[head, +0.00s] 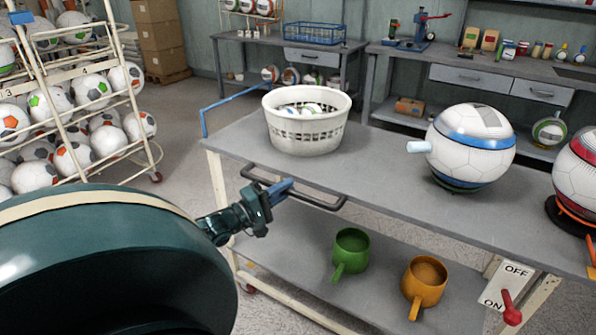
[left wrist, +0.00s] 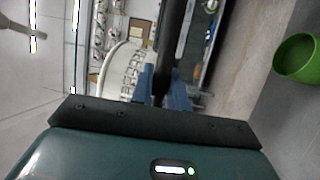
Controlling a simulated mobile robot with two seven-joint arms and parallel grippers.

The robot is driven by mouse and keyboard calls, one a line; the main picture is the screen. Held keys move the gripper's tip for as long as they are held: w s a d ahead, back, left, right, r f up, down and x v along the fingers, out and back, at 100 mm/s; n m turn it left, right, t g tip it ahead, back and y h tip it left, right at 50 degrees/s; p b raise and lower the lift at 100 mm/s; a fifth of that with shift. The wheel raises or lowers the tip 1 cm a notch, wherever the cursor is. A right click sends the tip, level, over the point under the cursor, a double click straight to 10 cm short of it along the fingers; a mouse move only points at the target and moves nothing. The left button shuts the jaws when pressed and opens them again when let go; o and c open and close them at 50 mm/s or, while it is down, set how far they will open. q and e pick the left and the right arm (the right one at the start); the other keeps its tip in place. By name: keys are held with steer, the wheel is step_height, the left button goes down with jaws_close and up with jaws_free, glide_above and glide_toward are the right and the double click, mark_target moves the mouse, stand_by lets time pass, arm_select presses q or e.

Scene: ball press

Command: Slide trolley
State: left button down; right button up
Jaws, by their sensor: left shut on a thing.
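The trolley is a grey-topped cart (head: 375,180) with a cream frame and a lower shelf. A black bar handle (head: 313,203) runs along its near long edge. My left gripper (head: 283,187) is shut on this bar, its blue fingers on either side of it. In the left wrist view the black bar (left wrist: 167,45) passes between the blue fingers (left wrist: 162,88). My right gripper is not in view.
On the trolley top stand a white basket (head: 306,137) and balls on stands (head: 470,155). Green (head: 350,248) and orange mugs (head: 425,280) sit on its lower shelf. A ball rack (head: 85,110) stands left, workbenches behind. Floor shows between the rack and trolley.

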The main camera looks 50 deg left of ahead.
arm_select(q)
steer(key=shift+a+r, duration=0.1)
steer(key=shift+a, duration=0.3)
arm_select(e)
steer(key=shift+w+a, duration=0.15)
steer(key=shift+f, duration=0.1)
arm_select(q)
steer(key=c, duration=1.4)
jaws_free()
steer(key=shift+o, duration=0.2)
steer(key=shift+s, duration=0.1)
